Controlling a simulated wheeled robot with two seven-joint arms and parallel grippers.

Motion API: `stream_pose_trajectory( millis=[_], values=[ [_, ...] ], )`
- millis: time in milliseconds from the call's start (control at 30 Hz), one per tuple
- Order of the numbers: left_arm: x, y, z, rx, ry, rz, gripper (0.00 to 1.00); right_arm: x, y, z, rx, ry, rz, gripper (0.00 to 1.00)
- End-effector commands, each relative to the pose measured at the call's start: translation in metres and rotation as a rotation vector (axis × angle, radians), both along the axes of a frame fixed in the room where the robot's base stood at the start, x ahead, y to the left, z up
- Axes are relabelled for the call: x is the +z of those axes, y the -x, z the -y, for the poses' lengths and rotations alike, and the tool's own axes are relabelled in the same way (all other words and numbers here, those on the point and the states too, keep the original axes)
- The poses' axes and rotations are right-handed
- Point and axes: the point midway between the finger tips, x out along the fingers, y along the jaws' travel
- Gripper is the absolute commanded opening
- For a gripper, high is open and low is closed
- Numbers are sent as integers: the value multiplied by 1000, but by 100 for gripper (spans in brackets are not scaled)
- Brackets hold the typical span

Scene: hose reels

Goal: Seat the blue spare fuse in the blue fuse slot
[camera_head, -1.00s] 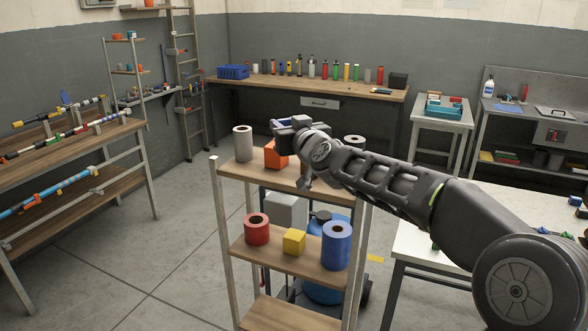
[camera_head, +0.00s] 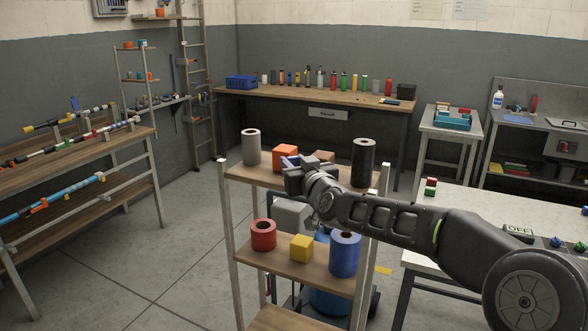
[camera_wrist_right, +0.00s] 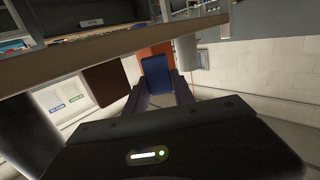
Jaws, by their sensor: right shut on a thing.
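My right gripper (camera_head: 290,168) is shut on a blue block-like piece, which looks like the blue spare fuse (camera_wrist_right: 157,75). In the wrist view the piece stands up between the two fingers. In the head view only a small blue-violet part of it (camera_head: 291,160) shows past the gripper. The gripper is at the top board of the wooden shelf rack (camera_head: 245,172), in front of an orange block (camera_head: 285,151). I cannot make out a blue fuse slot in either view. My left gripper is not in view.
On the top board stand a grey roll (camera_head: 251,147), a brown block (camera_head: 324,157) and a black roll (camera_head: 363,162). The board below holds a red roll (camera_head: 263,235), a yellow cube (camera_head: 301,248) and a blue roll (camera_head: 345,254). A white table (camera_head: 470,214) stands to the right.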

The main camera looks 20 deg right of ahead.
Motion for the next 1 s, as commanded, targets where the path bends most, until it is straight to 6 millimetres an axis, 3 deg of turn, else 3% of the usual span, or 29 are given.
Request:
stream_pose_trajectory(
  millis=[100,500,533,767,1000],
  values=[
    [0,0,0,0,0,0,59,-11,0,0,0,-1,0,0],
    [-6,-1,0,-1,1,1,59,-16,0,-1,1,0,2,0],
    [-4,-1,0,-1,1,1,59,-14,0,0,1,-1,2,32],
    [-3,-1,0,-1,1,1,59,-14,0,0,1,-1,1,51],
    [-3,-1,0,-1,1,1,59,-14,0,-1,1,-1,1,52]
  ],
)
